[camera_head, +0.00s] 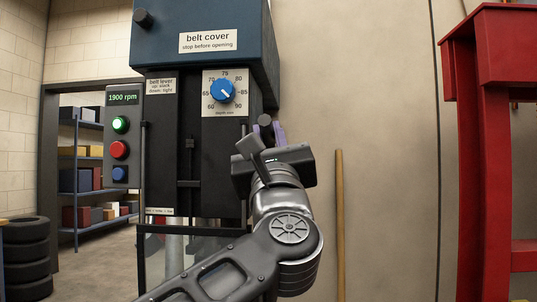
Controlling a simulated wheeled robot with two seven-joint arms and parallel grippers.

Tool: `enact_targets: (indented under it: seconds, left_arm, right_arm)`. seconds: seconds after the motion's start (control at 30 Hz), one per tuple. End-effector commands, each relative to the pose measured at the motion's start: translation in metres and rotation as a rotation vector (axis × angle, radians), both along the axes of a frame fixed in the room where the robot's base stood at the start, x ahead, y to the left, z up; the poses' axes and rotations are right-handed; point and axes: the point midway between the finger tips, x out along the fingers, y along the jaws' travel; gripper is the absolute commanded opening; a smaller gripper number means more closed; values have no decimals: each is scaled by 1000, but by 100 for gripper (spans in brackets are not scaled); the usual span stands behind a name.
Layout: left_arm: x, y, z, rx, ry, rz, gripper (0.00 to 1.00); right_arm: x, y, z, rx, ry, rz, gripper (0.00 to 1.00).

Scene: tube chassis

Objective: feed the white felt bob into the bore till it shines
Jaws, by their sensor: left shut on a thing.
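My left gripper (270,135) is in front of the right side of a dark drill press head (213,175). Its purple-tipped fingers are shut on a dark, round-ended handle (265,120); the gripper body hides most of what it holds. A blue dial (222,92) on a white plate sits just above and left of the gripper. The white felt bob and the bore are not in view. My right gripper is not in view.
A control box (122,137) reads 1900 rpm, with its green button lit. A blue belt cover (205,42) tops the machine. A wooden pole (340,225) leans on the wall. A red frame (490,150) stands at right, stacked tyres (27,258) at left.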

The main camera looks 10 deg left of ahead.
Motion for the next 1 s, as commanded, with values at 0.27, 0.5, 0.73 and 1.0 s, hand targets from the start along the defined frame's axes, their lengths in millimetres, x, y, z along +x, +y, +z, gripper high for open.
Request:
enact_targets:
  seconds: [0.27,0.5,0.73,1.0]
  left_arm:
    - [0,0,-2,0,-13,0,0]
    - [-1,0,-2,0,-12,0,22]
    - [0,0,-2,0,-12,0,29]
    - [-9,-2,-10,1,-11,-2,29]
  right_arm:
    - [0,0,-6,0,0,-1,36]
    - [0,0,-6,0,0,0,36]
    - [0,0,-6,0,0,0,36]
    - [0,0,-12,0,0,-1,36]
